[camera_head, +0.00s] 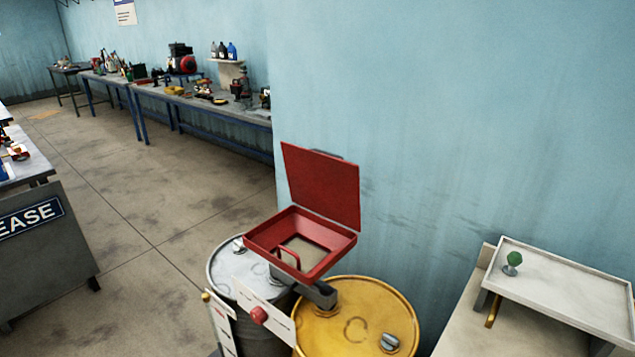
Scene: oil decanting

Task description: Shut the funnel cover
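The funnel (332,248) is a red square pan above two drums in the lower middle of the head view. Its red cover (322,188) stands open, raised and leaning back near the blue wall. A red loop handle (288,256) shows at the funnel's front edge. Neither of my grippers is in view.
A grey-white drum (222,272) and a yellow drum (372,312) stand below the funnel. A white panel with a red knob (259,315) is in front. A tray table (570,292) stands right. Open floor (150,215) lies left, before the workbenches (215,110).

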